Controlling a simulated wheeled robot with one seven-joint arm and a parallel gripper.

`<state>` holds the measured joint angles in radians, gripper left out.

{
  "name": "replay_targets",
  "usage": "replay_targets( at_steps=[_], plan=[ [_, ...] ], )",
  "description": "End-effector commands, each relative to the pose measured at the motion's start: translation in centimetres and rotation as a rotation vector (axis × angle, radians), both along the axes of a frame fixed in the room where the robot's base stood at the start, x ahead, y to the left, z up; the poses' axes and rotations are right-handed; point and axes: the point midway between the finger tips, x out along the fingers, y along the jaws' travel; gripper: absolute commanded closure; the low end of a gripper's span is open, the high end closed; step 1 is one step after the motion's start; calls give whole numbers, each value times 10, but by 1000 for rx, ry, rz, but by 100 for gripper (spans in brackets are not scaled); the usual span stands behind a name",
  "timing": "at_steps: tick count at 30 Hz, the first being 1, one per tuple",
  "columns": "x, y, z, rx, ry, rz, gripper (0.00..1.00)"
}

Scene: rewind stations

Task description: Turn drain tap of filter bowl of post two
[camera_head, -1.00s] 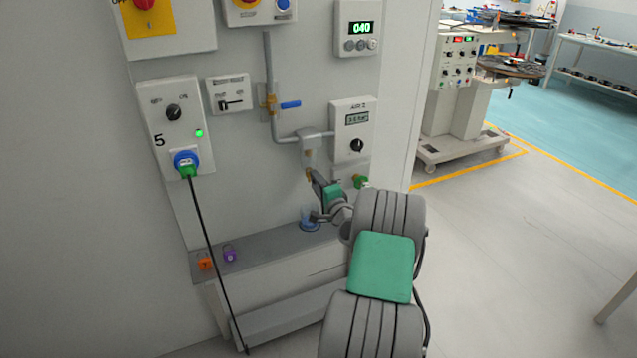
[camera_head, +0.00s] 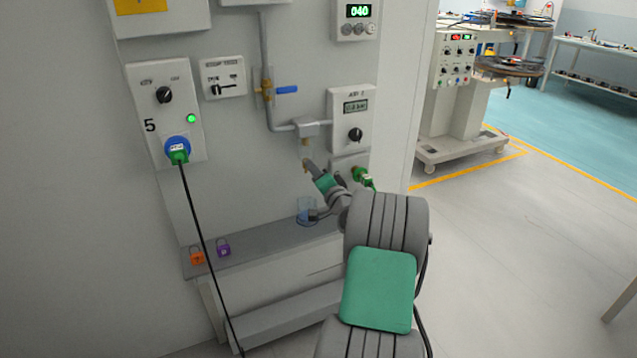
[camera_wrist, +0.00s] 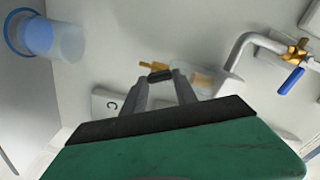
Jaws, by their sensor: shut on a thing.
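The filter bowl (camera_head: 307,149) hangs under a grey pipe fitting on the wall panel, and shows amber and translucent in the wrist view (camera_wrist: 204,80). Its small brass drain tap (camera_wrist: 150,65) is at its lower end. My gripper (camera_wrist: 160,76) is shut on a dark part of the tap, with both fingertips close together there. In the head view my gripper (camera_head: 308,164) reaches up to the bowl's underside from the lower right, and the fingertips are too small to make out. How far the tap is turned cannot be told.
A clear cup (camera_head: 307,212) stands on the grey ledge (camera_head: 265,245) below the bowl. An orange padlock (camera_head: 197,257) and a purple padlock (camera_head: 223,250) lie left. A blue-handled valve (camera_head: 287,90) and an air gauge box (camera_head: 351,115) are nearby. A black cable (camera_head: 205,250) hangs left.

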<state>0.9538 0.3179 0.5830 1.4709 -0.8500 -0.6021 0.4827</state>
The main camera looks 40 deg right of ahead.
Motion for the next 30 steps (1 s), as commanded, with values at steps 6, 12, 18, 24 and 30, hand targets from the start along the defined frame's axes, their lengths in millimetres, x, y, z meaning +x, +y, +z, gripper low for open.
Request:
replay_targets(
  at_steps=[6,12,18,24,30],
  plan=[
    [1,6,-15,-185,63,12,100],
    [1,5,-16,-367,116,10,100],
    [1,4,-17,-548,171,10,100],
    [1,3,-17,-722,222,11,100],
    [0,2,-15,-862,265,9,100]
  ],
)
